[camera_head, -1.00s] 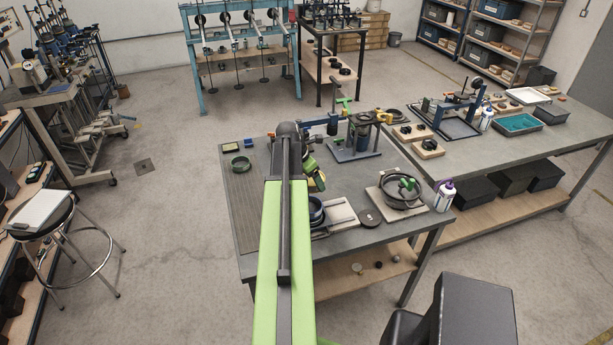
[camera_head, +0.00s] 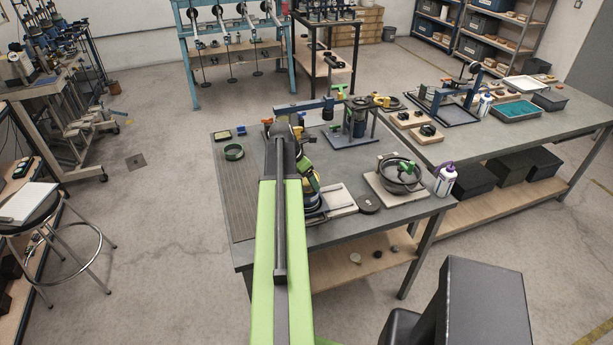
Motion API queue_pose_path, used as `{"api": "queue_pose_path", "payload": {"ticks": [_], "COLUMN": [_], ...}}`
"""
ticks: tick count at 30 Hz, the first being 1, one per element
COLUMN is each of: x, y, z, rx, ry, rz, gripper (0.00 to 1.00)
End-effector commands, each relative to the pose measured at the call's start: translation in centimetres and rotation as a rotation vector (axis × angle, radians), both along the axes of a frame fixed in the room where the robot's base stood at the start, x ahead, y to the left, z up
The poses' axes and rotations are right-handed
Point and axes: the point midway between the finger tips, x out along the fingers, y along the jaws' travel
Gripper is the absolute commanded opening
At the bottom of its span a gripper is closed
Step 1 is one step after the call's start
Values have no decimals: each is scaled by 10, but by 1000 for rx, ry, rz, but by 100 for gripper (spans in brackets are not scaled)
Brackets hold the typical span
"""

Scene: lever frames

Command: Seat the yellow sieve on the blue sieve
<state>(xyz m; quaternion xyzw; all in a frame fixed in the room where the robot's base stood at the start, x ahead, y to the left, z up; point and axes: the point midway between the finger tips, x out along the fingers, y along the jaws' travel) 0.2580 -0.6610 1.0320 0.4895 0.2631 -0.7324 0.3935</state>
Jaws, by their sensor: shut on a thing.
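A blue-framed stand (camera_head: 356,128) is behind.

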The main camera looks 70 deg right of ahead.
Motion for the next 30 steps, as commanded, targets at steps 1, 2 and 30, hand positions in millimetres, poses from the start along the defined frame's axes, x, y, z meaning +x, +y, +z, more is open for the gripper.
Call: {"api": "queue_pose_path", "payload": {"ticks": [1, 2, 30], "x": [0, 0, 1], "y": [0, 0, 0], "z": [-8, -9, -17], "rx": [0, 0, 0], "ry": [0, 0, 0], "rz": [0, 0, 2], "gripper": [34, 34, 34]}}
